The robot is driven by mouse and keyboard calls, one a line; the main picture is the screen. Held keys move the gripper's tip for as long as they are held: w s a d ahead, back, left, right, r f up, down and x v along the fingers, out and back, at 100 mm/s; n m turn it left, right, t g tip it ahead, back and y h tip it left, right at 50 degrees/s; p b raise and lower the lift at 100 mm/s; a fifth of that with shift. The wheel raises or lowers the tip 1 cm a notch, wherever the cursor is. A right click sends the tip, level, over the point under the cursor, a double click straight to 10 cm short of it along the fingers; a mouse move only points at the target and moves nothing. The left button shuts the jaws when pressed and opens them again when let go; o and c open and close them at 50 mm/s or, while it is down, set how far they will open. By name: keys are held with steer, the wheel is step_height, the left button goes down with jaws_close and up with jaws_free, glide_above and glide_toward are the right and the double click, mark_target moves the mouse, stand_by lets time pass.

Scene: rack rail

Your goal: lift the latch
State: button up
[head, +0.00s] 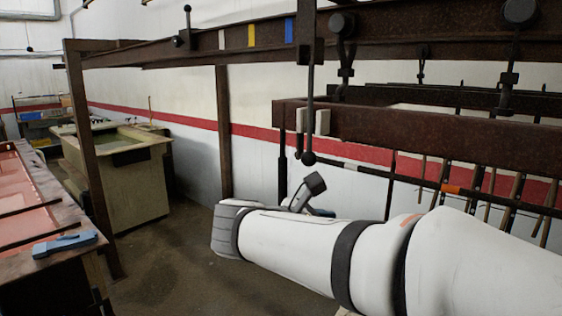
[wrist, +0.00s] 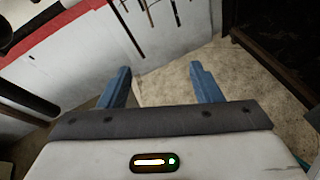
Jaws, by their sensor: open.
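I cannot tell for sure which part is the latch. A dark rod with a ball end (head: 308,110) hangs down from a bracket on the overhead rail. A small dark lever with a ball top (head: 187,28) stands upright on the same rail, further left. My gripper (wrist: 158,80) is open, its two blue fingers apart with nothing between them. In the head view my white arm reaches in from the lower right, below the hanging rod; the fingers cannot be made out there. Neither lever can be made out in the wrist view.
A brown beam (head: 420,133) with a pale block at its end juts in at right, with thin rods hanging behind it. A brown post (head: 224,130) stands behind the rail. A tank (head: 125,185) and a bench with a blue tool (head: 65,244) are at left. Floor between is clear.

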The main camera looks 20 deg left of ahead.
mark_target(304, 161)
steer(key=s+a+r+n+t+y+p, duration=0.1)
steer(key=s+a+r+n+t, duration=0.3)
steer(key=a+r, duration=0.75)
steer(key=shift+n+t, duration=0.6)
steer(key=shift+n, duration=0.1)
steer(key=x, duration=0.4)
steer(key=a+f+x, duration=0.1)
steer(key=x, duration=0.9)
steer(key=shift+w+a+f, duration=0.2)
steer(key=shift+w+f, duration=0.05)
steer(key=shift+f, duration=0.15)
steer(key=c, duration=0.9)
